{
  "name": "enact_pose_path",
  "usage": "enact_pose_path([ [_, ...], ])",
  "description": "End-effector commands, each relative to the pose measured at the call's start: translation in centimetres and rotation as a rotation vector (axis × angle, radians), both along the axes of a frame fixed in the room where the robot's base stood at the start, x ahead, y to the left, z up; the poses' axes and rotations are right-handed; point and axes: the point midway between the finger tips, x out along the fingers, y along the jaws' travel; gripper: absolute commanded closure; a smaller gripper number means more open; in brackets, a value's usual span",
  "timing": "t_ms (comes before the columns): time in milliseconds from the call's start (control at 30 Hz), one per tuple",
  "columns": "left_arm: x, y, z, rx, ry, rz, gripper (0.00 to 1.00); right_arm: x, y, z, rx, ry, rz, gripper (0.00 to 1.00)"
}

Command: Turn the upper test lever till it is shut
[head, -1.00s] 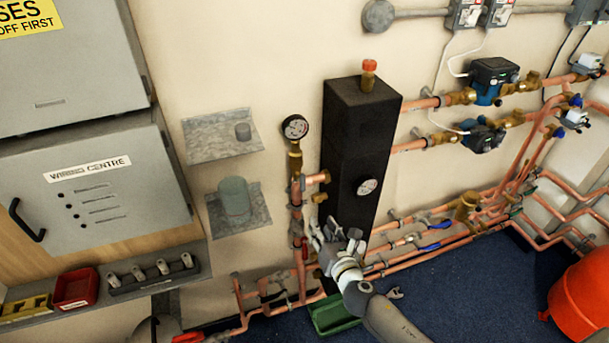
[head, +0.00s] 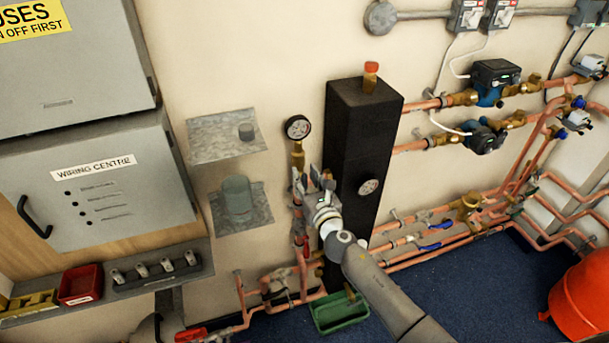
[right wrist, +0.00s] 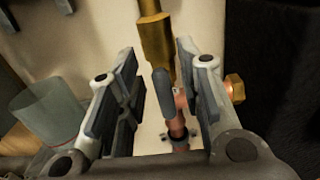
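A copper riser (head: 298,223) with a round dial gauge (head: 298,127) on top stands left of the tall black column (head: 362,145). My right gripper (head: 313,182) is at the riser's upper part, below the gauge, and hides the fittings there. In the right wrist view its two fingers (right wrist: 157,75) are apart. A grey lever-like handle (right wrist: 163,92) shows between them, below a brass fitting (right wrist: 156,38), with a gap on both sides. It hangs roughly in line with the pipe. A red handle (head: 305,250) sits lower on the riser. My left gripper is not in view.
A metal shelf with a grey cylinder (head: 237,194) is left of the riser. The black column is close on the right. A green tray (head: 340,312) lies on the floor below. Copper pipes run low along the wall.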

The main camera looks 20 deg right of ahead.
Motion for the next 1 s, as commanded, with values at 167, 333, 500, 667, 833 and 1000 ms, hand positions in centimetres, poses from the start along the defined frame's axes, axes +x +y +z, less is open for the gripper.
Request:
enact_pose_path([
  [167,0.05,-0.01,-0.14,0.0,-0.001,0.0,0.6,1.15,0.05,-0.07,0.0,0.001,0.0,0.66],
  [333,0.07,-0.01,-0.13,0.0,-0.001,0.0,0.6,1.38,0.06,-0.01,0.0,0.001,0.0,0.66],
  [500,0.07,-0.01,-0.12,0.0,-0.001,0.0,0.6,1.35,0.07,-0.02,0.001,0.001,0.0,0.68],
  [667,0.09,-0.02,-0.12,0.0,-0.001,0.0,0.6,1.34,0.07,-0.03,0.001,0.001,0.0,0.88],
  [833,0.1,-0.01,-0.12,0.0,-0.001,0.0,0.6,1.33,0.07,-0.03,0.001,0.001,0.0,1.0],
  [1000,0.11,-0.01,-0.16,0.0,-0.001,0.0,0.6,1.33,0.05,-0.05,0.007,0.001,0.0,1.0],
])
